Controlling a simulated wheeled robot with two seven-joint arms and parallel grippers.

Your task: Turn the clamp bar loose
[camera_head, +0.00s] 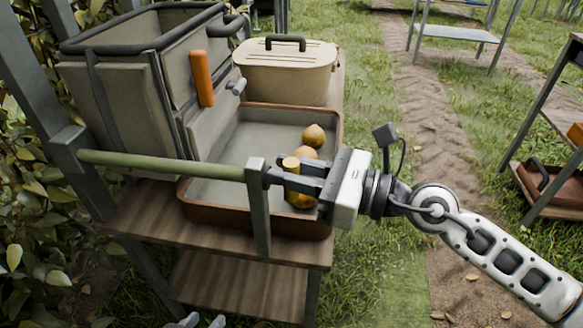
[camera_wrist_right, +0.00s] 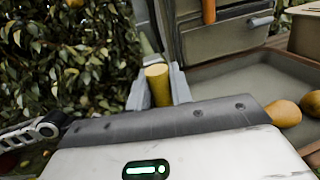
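The clamp bar (camera_head: 160,163) is a green rod running from a grey bracket on the left post to a grey upright (camera_head: 259,205) at the tray's front. Past the upright it has a dark end and a short yellow cylindrical grip (camera_head: 291,163). My right gripper (camera_head: 289,181) is at that end, its dark fingers on both sides of the yellow grip. In the right wrist view the grip (camera_wrist_right: 158,86) stands between the two fingers, apparently touching both. Two grey tips of my left gripper (camera_head: 199,321) show at the bottom edge, apart, with nothing between them; the rest is out of view.
A brown-rimmed tray (camera_head: 336,128) with several yellow pears (camera_head: 314,135) stands behind the bar on a wooden shelf (camera_head: 150,222). A lidded beige box (camera_head: 285,75) is behind.

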